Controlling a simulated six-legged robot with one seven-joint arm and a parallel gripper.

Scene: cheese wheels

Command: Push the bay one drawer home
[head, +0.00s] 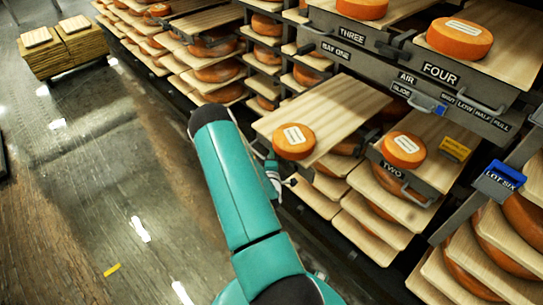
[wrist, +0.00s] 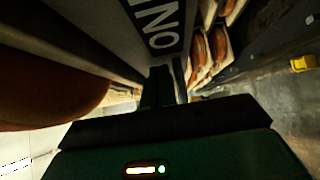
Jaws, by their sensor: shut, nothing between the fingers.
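The bay one drawer (head: 335,105) is a pale wooden board standing out from the rack, with an orange cheese wheel (head: 294,141) on its near end. My arm hides part of its front in the head view. In the wrist view its grey front (wrist: 115,28) fills the upper middle, with a dark label (wrist: 158,25) partly reading ONE. My gripper (head: 280,182) is at the drawer's front end, mostly behind my teal arm. In the wrist view my gripper (wrist: 166,85) is shut and empty, its dark fingers close to the front below the label. I cannot tell whether they touch it.
The drawer labelled TWO (head: 397,170), with a cheese wheel, is to the right. Drawers THREE (head: 340,35) and FOUR (head: 440,75) are above. A blue LOT SIX tag (head: 502,178) hangs at far right. The floor at left is mostly clear, with a pallet stack (head: 65,48) farther back.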

